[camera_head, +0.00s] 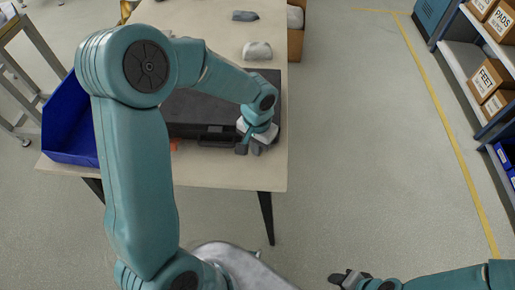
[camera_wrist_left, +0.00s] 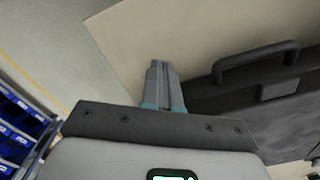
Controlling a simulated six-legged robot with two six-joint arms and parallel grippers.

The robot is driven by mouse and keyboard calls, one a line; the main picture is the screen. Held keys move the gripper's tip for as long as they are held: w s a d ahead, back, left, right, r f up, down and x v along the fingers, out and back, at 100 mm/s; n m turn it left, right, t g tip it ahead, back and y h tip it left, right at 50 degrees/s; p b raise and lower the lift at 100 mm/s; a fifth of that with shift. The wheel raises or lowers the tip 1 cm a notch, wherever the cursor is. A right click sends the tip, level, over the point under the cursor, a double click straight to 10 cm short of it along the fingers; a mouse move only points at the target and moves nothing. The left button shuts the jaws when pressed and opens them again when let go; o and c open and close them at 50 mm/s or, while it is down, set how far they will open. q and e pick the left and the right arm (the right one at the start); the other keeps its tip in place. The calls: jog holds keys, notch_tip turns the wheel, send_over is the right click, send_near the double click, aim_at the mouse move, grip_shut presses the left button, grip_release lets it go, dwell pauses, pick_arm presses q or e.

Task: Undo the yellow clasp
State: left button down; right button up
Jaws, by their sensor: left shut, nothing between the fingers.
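A dark case (camera_head: 198,108) lies on the table, partly hidden behind my left arm. Its handle (camera_wrist_left: 255,60) and a dark latch-like block (camera_wrist_left: 279,89) show in the left wrist view. I see no yellow clasp in either view; it may be hidden by my arm. My left gripper (camera_head: 248,149) is at the front right corner of the case. Its fingers (camera_wrist_left: 162,84) are shut and empty, beside the case over the bare tabletop in the wrist view. My right gripper (camera_head: 343,278) is low at the bottom of the head view, away from the table; its opening is unclear.
The table (camera_head: 235,178) has bare strips in front of and right of the case. A blue bin (camera_head: 68,125) stands at its left. A small orange thing (camera_head: 175,145) shows by the case's front. Shelves (camera_head: 460,68) stand far right.

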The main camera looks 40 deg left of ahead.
pick_arm(q)
notch_tip(320, 180, up, 8)
jog(key=s+p, duration=0.1)
jog(key=p, duration=0.3)
jog(key=shift+s+d+p, duration=0.3)
jog(key=shift+d+p, duration=0.05)
jog(key=shift+d, duration=0.05)
jog(key=shift+f, duration=0.15)
dwell(0.4)
